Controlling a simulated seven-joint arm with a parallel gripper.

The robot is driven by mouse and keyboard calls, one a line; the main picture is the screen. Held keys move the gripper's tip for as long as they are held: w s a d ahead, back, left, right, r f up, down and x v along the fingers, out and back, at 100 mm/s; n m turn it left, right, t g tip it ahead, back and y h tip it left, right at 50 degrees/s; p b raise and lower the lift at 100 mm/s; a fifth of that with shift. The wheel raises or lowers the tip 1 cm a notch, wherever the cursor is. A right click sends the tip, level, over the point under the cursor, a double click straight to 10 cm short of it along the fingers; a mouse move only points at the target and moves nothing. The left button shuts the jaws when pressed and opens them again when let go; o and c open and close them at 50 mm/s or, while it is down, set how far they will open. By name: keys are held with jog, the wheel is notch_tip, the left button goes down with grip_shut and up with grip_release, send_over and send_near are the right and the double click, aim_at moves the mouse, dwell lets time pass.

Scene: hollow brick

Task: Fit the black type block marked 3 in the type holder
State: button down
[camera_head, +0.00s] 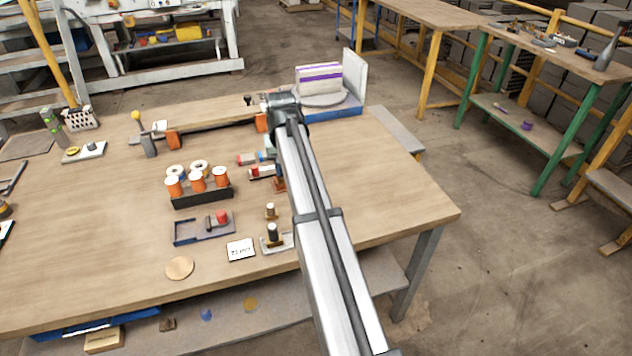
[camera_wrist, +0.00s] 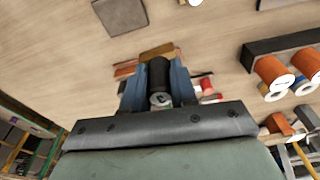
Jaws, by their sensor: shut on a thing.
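In the wrist view my gripper (camera_wrist: 158,72) is shut on a black type block (camera_wrist: 158,76), a short dark cylinder. In the head view my gripper (camera_head: 272,152) is over the right half of the bench, partly hidden by my arm. The held block cannot be made out there. Red-and-white pieces (camera_head: 262,171) lie beside the gripper.
The wooden bench (camera_head: 360,200) is clear on its right side. A black rack with orange spools (camera_head: 198,180) stands left of the gripper. A blue-grey tray with a red piece (camera_head: 204,228), a white card (camera_head: 240,249) and a dark post on a plate (camera_head: 273,233) are nearer the front edge.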

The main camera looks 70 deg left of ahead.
jog(key=w+a+r+m, duration=0.1)
jog(key=a, duration=0.6)
jog(key=shift+a, duration=0.4)
jog(key=shift+f, duration=2.55)
jog(key=shift+f, duration=1.55)
jog(key=c, duration=0.8)
grip_release()
notch_tip(320, 180, up, 14)
jog(key=d, duration=0.1)
jog(key=shift+s+d, duration=0.15)
jog(key=shift+d, duration=0.15)
jog(key=shift+f, duration=0.15)
